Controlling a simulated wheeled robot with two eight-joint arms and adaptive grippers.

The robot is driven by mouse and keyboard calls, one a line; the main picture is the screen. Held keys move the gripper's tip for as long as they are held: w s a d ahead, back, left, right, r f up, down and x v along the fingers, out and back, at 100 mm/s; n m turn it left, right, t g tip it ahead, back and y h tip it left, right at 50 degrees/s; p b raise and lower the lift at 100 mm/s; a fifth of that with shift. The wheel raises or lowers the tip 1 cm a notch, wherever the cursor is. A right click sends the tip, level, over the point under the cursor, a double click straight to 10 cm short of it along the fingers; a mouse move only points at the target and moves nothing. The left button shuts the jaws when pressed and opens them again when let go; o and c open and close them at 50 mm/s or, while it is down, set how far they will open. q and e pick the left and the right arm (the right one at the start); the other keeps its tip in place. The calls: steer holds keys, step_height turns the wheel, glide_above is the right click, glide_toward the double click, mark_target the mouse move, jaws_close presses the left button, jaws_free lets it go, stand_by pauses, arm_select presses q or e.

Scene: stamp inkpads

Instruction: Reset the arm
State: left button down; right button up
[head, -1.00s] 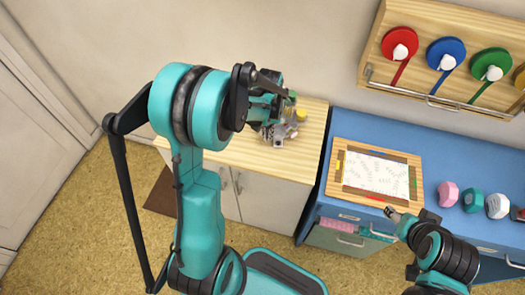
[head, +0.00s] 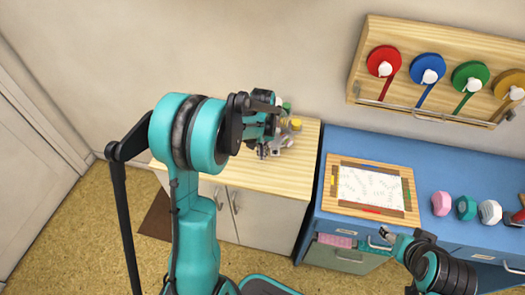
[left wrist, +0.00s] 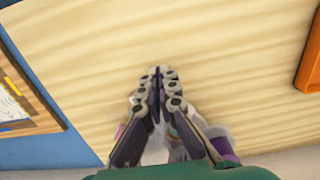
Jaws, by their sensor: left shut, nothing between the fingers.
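My left gripper (head: 263,152) is over the pale wooden cabinet top (head: 228,180) in the head view. In the left wrist view its fingers (left wrist: 158,72) are together with nothing between them, pointing at bare wood. Several small bottles with yellow and green caps (head: 295,122) stand beside and partly behind it. My right gripper (head: 386,234) is low at the right, in front of the blue counter; it is too small to judge its jaws.
A wooden-framed paper board (head: 334,205) lies on the blue counter (head: 425,170). Several coloured faceted stamps (head: 466,207) stand to its right. A wooden wall rack (head: 400,38) holds coloured discs. An orange object (left wrist: 311,60) shows at the right in the left wrist view.

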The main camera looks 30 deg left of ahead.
arm_select(q)
step_height(320, 180, up, 10)
steer(key=p, duration=0.3)
steer(key=shift+w+f, duration=0.15)
steer(key=shift+w, duration=0.05)
steer(key=s+d+r+m+t, duration=0.1)
steer(key=s+d+r+t, duration=0.2)
steer(key=s, duration=0.5)
steer(key=s+d+r+m+t, duration=0.1)
steer(key=s+d+r+t, duration=0.3)
steer(key=s+d, duration=0.3)
steer(key=shift+s+d+r+m, duration=0.15)
steer(key=shift+s+r+m, duration=0.25)
steer(key=shift+s, duration=0.9)
